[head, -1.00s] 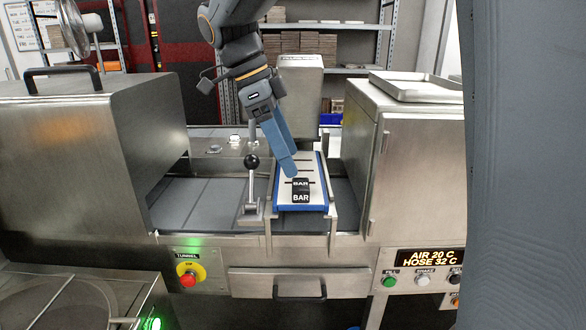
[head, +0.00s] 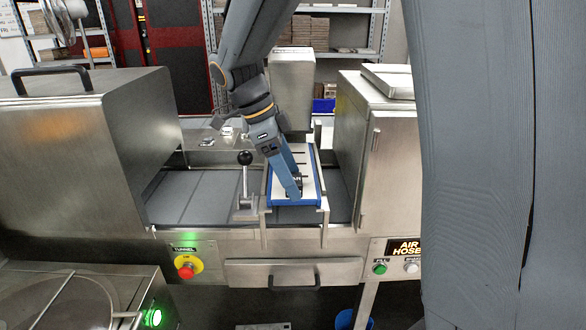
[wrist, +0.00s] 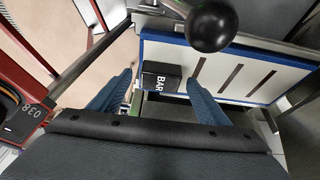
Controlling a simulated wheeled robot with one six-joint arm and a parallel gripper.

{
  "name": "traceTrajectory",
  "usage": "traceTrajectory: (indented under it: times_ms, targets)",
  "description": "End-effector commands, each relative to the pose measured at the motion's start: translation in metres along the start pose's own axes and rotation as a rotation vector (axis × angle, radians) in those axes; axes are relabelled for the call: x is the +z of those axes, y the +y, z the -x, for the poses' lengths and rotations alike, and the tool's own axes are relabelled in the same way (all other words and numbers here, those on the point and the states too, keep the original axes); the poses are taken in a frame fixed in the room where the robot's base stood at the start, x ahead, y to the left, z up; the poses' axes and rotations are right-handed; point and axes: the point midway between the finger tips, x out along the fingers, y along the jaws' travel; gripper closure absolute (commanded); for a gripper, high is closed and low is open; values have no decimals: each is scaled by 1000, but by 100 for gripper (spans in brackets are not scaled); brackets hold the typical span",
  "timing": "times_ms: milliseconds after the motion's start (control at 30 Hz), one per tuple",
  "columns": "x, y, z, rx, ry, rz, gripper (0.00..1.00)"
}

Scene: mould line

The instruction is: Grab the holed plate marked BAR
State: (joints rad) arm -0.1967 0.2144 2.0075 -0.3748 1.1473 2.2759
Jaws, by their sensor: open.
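The black plate marked BAR in white letters (wrist: 161,84) stands at the end of a white, blue-edged slotted board in the wrist view. In the head view my gripper covers most of it. My gripper (wrist: 160,77) is open, with one blue finger on each side of the plate and a gap on both sides. In the head view my gripper (head: 292,196) points down over the board's near end. I cannot make out any hole in the plate.
The slotted board (head: 308,172) has several empty dark slots. A lever with a black ball knob (head: 245,158) stands just left of my gripper; its knob (wrist: 209,26) looms close in the wrist view. Steel housings flank the board, the tunnel housing (head: 85,115) at left.

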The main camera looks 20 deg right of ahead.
Motion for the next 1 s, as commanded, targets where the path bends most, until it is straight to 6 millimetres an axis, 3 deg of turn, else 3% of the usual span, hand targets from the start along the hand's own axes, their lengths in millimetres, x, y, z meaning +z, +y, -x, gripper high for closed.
traceTrajectory:
  times_ms: [100,500,1000]
  targets:
    - [0,0,0,0,0,0,30]
    - [0,0,0,0,0,0,97]
    - [-4,0,8,-1,-1,-2,99]
